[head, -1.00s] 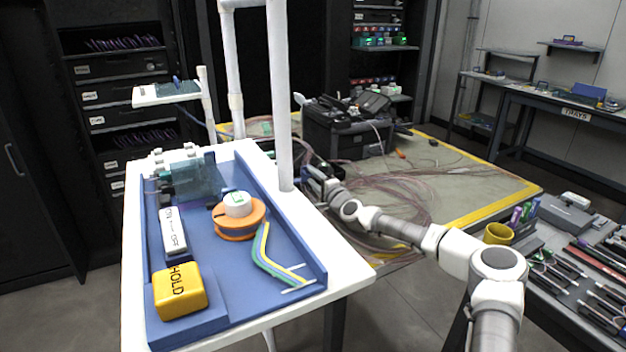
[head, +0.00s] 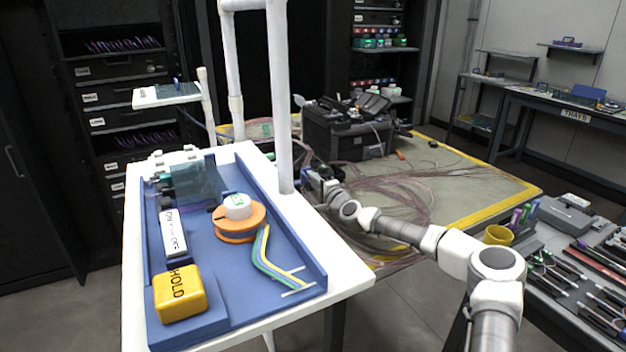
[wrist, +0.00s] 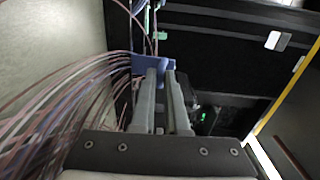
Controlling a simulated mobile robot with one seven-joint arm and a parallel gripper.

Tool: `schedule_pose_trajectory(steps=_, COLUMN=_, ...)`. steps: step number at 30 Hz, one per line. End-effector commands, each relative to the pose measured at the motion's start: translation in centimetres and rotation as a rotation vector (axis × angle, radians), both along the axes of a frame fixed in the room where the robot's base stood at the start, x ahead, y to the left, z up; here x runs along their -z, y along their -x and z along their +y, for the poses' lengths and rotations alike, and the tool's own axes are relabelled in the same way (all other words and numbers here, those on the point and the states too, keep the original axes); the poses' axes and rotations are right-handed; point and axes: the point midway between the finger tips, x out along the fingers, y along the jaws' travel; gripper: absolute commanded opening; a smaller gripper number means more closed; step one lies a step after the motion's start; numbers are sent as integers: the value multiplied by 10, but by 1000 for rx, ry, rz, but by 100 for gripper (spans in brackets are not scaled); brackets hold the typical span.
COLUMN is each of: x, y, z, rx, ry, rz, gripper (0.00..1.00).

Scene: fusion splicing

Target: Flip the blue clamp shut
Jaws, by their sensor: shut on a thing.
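The blue clamp (wrist: 141,63) shows in the wrist view as a small blue piece at my fingertips, beside the bundle of thin pink fibres. My gripper (wrist: 160,68) is shut on it, with its two grey fingers close together. The fingers cover part of the clamp, so I cannot tell how far it is flipped. In the head view my gripper (head: 312,182) is beyond the right edge of the white table, low beside the fibres. The clamp cannot be made out clearly there.
A black case (head: 335,132) stands behind my gripper on a yellow-edged mat (head: 470,185). Loose fibres (head: 395,195) spread over the mat. A white post (head: 280,110) rises close to the left of my gripper. The white table (head: 345,275) holds a blue tray (head: 222,295).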

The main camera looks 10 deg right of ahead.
Motion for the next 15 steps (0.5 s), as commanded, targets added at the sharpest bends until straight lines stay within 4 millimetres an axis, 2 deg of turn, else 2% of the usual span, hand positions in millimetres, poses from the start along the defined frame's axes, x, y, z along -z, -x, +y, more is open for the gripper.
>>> schedule_pose_trajectory(steps=15, x=-23, y=-10, z=4, rx=-1, ry=73, rz=203, gripper=0)
